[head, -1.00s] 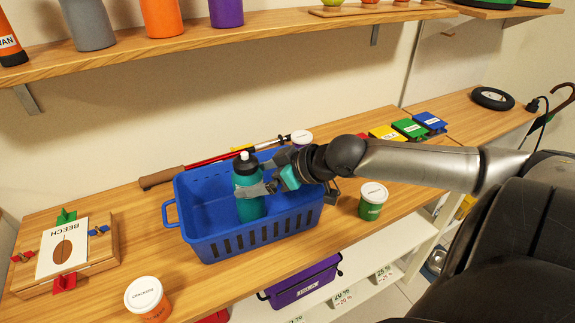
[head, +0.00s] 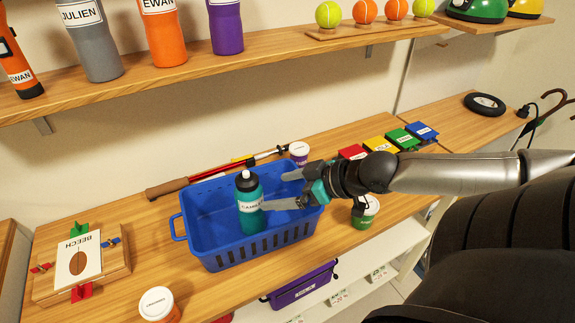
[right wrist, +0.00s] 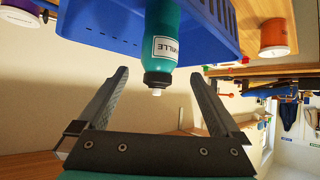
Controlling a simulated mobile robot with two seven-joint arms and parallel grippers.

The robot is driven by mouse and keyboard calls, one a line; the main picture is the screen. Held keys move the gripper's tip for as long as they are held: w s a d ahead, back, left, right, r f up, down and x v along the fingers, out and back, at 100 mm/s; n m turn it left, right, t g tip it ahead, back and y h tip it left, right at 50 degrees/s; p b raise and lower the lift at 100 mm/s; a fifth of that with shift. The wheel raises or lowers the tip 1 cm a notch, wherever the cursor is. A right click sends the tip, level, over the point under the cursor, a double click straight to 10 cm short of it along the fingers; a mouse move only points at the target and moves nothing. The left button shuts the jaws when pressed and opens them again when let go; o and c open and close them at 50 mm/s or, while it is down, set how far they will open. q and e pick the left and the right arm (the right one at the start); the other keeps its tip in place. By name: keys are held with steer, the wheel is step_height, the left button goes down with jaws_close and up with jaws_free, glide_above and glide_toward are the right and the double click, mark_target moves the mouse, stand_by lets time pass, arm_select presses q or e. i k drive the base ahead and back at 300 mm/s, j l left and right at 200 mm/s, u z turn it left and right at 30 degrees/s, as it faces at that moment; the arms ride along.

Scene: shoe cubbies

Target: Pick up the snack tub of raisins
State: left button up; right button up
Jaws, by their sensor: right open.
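Several lidded snack tubs show in the head view, and I cannot read which one holds raisins. An orange tub (head: 158,305) stands at the front left of the bench, a green tub (head: 364,212) right of the basket, partly behind my gripper, and a purple tub (head: 299,152) behind the basket. My right gripper (head: 275,189) is open over the basket's right end, pointing at a teal bottle (head: 249,205) standing in the basket. In the right wrist view the bottle (right wrist: 172,35) appears upside down, beyond the empty fingers (right wrist: 160,76). My left gripper is not in view.
The blue basket (head: 238,257) fills the bench middle, with a trekking pole (head: 205,175) behind it. A wooden leaf-card press (head: 110,277) lies at left. A shelf of bottles (head: 160,88) hangs above. Bare bench lies between the press and basket.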

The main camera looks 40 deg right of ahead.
mark_target(299, 151)
steer(key=z, duration=1.5)
